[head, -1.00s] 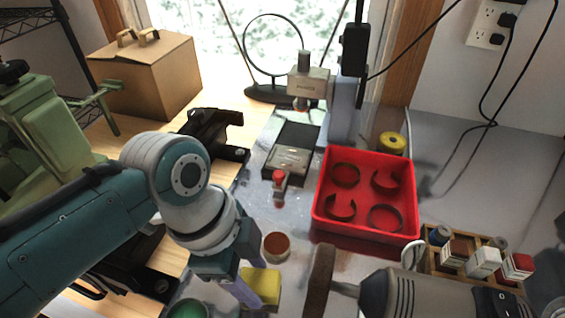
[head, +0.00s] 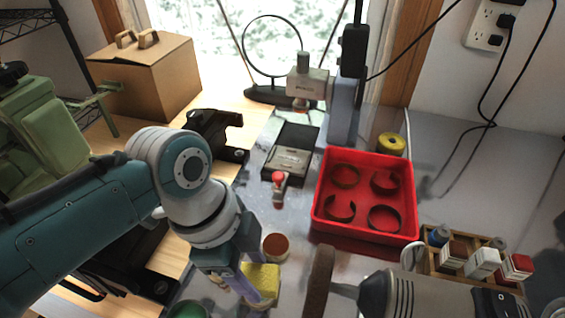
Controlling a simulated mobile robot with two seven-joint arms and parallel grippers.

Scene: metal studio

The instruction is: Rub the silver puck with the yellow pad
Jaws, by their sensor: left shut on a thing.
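The yellow pad (head: 262,279) is at the lower middle of the head view. My left gripper (head: 258,297) points down at it, its fingers closed on the pad's sides. A pale round edge (head: 263,304) shows just below the pad; I cannot tell whether it is the silver puck or whether the pad touches it. A small round piece with a reddish-brown top and pale rim (head: 275,246) stands just behind the pad, apart from it. No other clearly silver puck shows. My right gripper is not in view.
A red tray (head: 366,238) with several dark rings stands right of the pad. A grinder with a brown wheel (head: 319,283) is close at the right front. A green round container (head: 188,310) is at the lower left. A wooden rack (head: 428,262) holds small bottles.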

